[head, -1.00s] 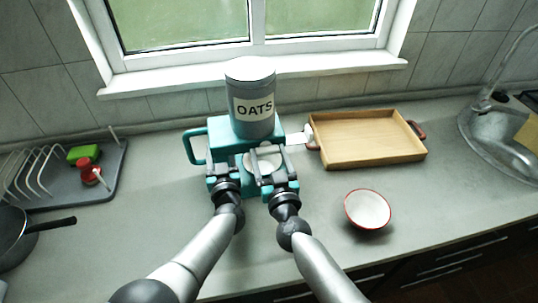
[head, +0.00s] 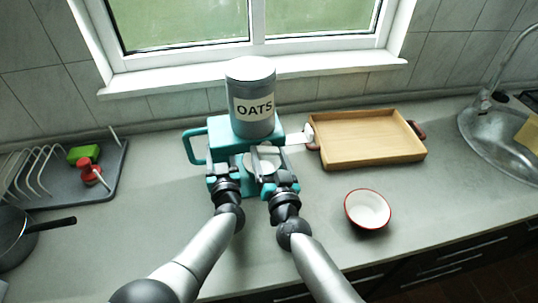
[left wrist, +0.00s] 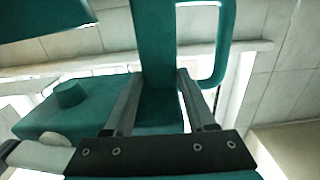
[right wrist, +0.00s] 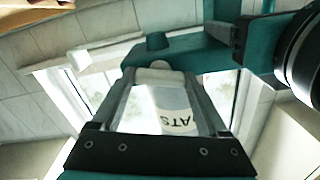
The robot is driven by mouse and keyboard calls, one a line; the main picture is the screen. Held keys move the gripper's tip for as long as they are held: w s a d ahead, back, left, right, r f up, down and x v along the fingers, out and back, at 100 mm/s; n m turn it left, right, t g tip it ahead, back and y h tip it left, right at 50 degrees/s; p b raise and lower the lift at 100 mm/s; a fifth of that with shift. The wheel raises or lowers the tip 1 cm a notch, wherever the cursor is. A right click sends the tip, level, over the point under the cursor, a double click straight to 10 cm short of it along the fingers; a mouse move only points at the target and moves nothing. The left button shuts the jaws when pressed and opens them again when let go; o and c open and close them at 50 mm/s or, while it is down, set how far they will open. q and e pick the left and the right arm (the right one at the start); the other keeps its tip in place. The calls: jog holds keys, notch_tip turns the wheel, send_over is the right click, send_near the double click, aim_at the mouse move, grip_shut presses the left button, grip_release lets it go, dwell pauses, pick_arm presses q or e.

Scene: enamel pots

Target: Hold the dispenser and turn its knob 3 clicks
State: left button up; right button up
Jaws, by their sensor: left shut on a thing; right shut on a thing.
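The teal dispenser (head: 217,152) stands upright on the counter under the window, with a grey canister labelled OATS (head: 252,105) on top and a loop handle at its left. My left gripper (head: 219,172) is shut on a teal upright part of the dispenser (left wrist: 160,105), which shows between its fingers in the left wrist view. My right gripper (head: 267,163) is shut on the cream knob (right wrist: 160,76) at the dispenser's front, and its jaws look tilted. A pale disc (head: 255,168) behind the knob is partly hidden by the gripper.
A wooden tray (head: 365,150) lies right of the dispenser. A white bowl with a red rim (head: 367,209) stands in front of the tray. A dish rack (head: 68,180) and a dark pan (head: 15,240) are at the left. The sink (head: 490,135) is at the far right.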

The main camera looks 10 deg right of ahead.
jog(key=m, duration=0.3)
jog(key=shift+m, duration=2.3)
jog(key=o, duration=1.2)
jog(key=shift+o, duration=0.2)
jog(key=shift+s, duration=0.1)
jog(key=s, duration=1.1)
jog(key=shift+s+d, duration=0.2)
jog(key=shift+s, duration=0.2)
